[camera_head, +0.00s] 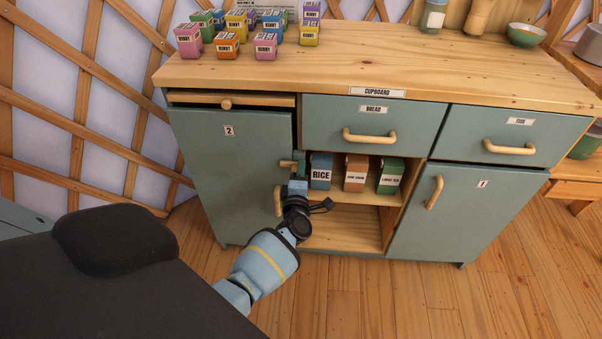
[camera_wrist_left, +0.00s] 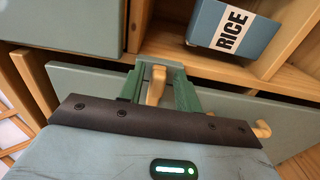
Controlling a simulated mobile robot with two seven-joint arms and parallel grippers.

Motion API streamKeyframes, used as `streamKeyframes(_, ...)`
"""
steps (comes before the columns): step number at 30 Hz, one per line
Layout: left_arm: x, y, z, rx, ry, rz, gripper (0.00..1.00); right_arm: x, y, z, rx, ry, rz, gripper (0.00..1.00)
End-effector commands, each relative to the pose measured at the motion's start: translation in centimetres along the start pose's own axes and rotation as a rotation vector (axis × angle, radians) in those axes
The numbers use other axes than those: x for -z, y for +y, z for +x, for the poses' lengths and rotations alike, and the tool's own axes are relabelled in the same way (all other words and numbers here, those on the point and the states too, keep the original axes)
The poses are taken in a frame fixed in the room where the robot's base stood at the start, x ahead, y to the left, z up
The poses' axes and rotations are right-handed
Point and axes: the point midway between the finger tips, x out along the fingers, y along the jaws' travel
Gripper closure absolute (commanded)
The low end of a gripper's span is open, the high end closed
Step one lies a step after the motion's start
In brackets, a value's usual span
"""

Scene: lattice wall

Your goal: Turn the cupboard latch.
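The wooden cupboard latch (camera_head: 289,164) sits at the right edge of the blue-green door marked 2 (camera_head: 215,165), beside the open middle shelf. In the left wrist view the light wooden latch (camera_wrist_left: 156,84) stands between the two green fingers of my left gripper (camera_wrist_left: 160,92), which look apart with small gaps beside it. In the head view my left gripper (camera_head: 298,186) reaches up from below to just under the latch; its fingertips are small there. The door's wooden handle (camera_head: 278,202) is just left of my gripper. My right gripper is not in view.
The middle shelf holds a RICE box (camera_head: 321,171), a brown box (camera_head: 355,173) and a green box (camera_head: 391,176). The BREAD drawer (camera_head: 372,122) is above; door 1 (camera_head: 464,212) is right. Several small boxes (camera_head: 240,33) stand on the cupboard top (camera_head: 390,75).

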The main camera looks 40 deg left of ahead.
Motion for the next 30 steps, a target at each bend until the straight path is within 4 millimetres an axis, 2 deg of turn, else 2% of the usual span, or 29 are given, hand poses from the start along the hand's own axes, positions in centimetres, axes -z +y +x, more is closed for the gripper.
streamKeyframes(11, 0.0, 0.0, -0.3, 0.000, 0.000, -0.002, 0.60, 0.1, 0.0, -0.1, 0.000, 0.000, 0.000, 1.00)
streamKeyframes(14, 0.0, 0.0, -1.1, 0.002, 0.000, -0.002, 0.60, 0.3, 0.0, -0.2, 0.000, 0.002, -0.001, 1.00)
streamKeyframes(24, 0.0, 0.0, -6.2, 0.001, 0.000, -0.002, 0.60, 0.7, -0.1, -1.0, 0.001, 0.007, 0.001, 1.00)
streamKeyframes(30, 0.0, 0.0, -7.7, 0.001, 0.000, -0.002, 0.60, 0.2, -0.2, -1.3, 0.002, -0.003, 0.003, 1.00)
